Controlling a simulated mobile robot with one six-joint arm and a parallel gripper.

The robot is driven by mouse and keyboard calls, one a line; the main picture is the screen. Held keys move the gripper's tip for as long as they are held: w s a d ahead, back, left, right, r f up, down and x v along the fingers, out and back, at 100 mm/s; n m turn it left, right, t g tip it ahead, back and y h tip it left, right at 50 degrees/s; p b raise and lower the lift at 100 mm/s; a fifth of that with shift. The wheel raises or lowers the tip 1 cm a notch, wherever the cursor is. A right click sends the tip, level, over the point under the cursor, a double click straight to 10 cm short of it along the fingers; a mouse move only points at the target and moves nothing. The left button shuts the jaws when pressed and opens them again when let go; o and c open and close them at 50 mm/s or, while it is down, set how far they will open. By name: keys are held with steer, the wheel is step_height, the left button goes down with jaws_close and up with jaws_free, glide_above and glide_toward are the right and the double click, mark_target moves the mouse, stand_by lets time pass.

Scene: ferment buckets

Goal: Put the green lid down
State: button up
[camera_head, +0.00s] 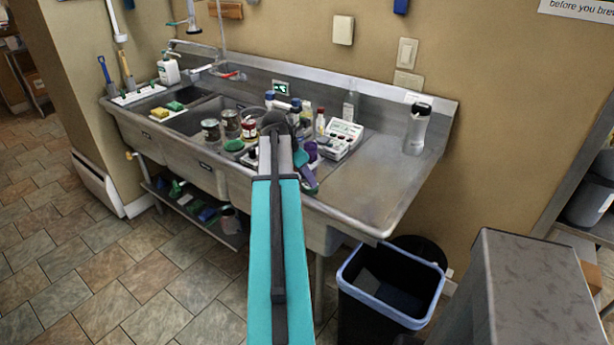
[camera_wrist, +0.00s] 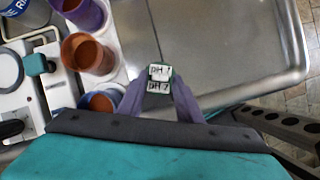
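My gripper (camera_wrist: 160,88) shows in the wrist view with its two purple fingers closing in from either side. Most of the lid is hidden by the labels and fingers. It is seen against the bare steel drainboard (camera_wrist: 230,40); I cannot tell whether it touches it. In the head view my arm reaches over the counter, and the lid cannot be made out clearly.
Open cups with brown insides, one orange (camera_wrist: 88,54) and one blue-rimmed (camera_wrist: 101,101), stand left of my gripper. A white meter (camera_head: 340,139) sits behind it. The right drainboard (camera_head: 375,185) is largely bare.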

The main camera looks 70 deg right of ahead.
steer(key=shift+o, duration=0.3)
steer(key=b+v, duration=0.1)
steer(key=v, duration=1.1)
steer(key=shift+r+b, duration=0.15)
steer(key=shift+b, duration=0.15)
stand_by(0.7)
